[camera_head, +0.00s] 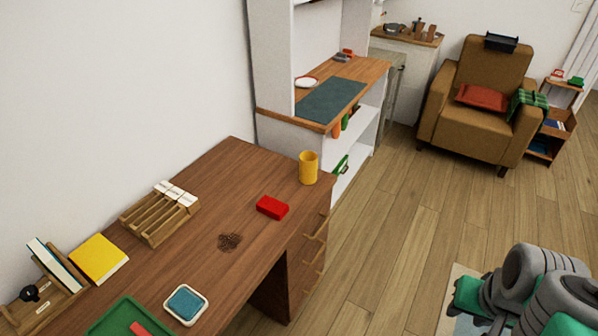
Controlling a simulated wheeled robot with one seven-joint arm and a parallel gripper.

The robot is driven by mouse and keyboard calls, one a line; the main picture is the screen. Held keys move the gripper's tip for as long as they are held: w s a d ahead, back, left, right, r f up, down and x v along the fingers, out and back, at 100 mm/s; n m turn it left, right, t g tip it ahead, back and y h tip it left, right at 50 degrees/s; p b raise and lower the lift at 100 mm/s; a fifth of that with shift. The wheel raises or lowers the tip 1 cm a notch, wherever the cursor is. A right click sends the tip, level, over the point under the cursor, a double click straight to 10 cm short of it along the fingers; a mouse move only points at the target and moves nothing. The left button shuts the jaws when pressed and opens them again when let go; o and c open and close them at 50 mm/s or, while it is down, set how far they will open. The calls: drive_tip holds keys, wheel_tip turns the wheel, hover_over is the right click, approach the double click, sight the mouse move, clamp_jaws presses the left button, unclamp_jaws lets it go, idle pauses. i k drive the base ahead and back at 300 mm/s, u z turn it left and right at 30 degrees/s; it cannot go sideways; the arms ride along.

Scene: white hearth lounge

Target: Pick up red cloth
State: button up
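A bright red folded piece (272,207), which looks like the red cloth, lies flat on the brown wooden desk (225,185) near its right edge. It is in full view, and nothing touches it. Grey and green links of my arm show at the bottom right, over the floor and well apart from the desk. I cannot make out my gripper's fingers in this view.
A yellow cup (308,168) stands just behind the red piece. A dark brown patch (230,242) lies in front-left of it. A wooden rack (160,213), yellow book (98,258), blue-topped dish (186,304) and green tray (125,318) are farther left. Open floor (385,225) lies right of the desk.

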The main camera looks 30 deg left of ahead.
sight(274, 208)
drive_tip(key=i, duration=2.2)
drive_tip(key=u, duration=4.8)
drive_tip(key=i, duration=1)
